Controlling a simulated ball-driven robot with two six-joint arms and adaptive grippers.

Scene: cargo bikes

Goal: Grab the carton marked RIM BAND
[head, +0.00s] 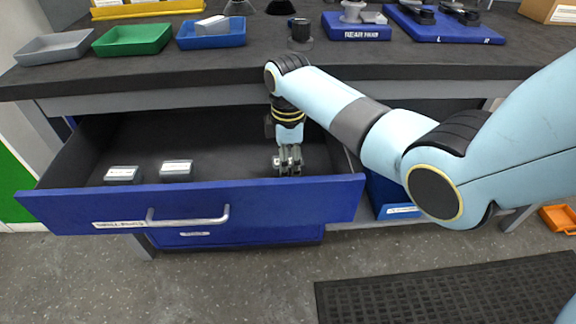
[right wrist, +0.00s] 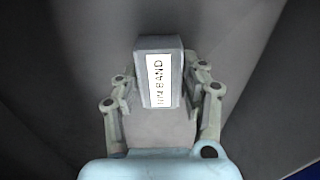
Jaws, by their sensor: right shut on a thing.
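The carton marked RIM BAND (right wrist: 175,55) is a small grey box with a white label, seen in the right wrist view between the two fingers. My right gripper (right wrist: 163,95) is shut on it. In the head view my right gripper (head: 288,165) reaches down into the right part of the open blue drawer (head: 270,205); the carton is hard to make out there. I cannot tell whether the carton touches the drawer floor. My left gripper is not in view.
Two other small labelled cartons, one on the left (head: 123,174) and one beside it (head: 176,169), lie in the drawer. The dark worktop (head: 200,72) above holds a grey tray (head: 55,47), a green tray (head: 133,39) and a blue tray (head: 212,36).

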